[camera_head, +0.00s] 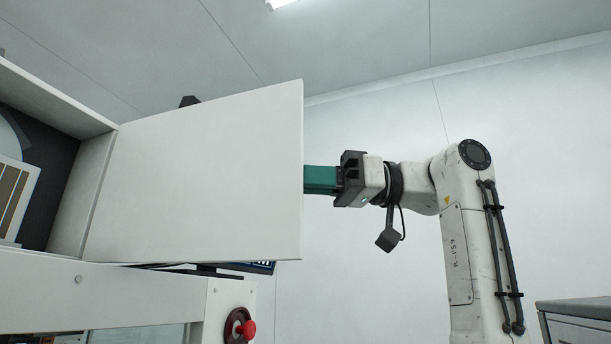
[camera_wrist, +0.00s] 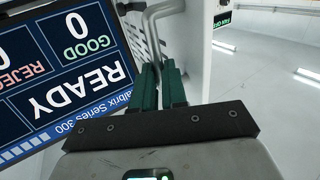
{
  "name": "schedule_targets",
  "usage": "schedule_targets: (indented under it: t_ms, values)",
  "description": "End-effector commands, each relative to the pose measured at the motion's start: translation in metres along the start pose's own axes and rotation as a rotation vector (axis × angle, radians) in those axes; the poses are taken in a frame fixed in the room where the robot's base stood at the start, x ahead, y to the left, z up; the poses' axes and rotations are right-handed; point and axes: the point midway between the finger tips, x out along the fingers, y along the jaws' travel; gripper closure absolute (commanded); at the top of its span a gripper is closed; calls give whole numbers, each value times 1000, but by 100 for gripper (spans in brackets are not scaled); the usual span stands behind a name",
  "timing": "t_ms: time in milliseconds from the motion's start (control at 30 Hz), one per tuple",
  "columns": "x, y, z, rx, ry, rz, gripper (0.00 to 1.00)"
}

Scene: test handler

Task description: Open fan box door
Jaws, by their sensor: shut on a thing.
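The white fan box door (camera_head: 205,175) stands swung out from the box opening at left in the head view. Its far side is hidden there. My gripper (camera_head: 320,180) is at the door's right edge, with its green fingertips hidden behind the panel. In the wrist view, the green fingers of my gripper (camera_wrist: 160,75) are closed on a grey bent metal handle (camera_wrist: 152,35) on the door's far side. The fan box (camera_head: 40,95) shows a dark interior with part of a pale round thing and a brown-striped panel.
A dark screen reading READY (camera_wrist: 75,85) is close to the left of my gripper in the wrist view. A red knob (camera_head: 248,328) sits on the machine front below the door. A grey cabinet (camera_head: 580,315) stands at lower right. The room beyond looks clear.

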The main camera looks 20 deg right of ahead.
Motion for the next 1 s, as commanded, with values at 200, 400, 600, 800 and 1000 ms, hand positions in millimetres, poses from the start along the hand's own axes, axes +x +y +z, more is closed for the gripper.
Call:
schedule_targets:
  t_ms: [200,400,600,800,1000]
  values:
    - [8,0,3,5,-9,-8,80]
    - [5,0,2,2,-7,-5,62]
    - [4,0,2,1,-6,-4,62]
    - [-12,0,3,2,-3,-3,62]
    - [-50,0,4,3,-5,-3,62]
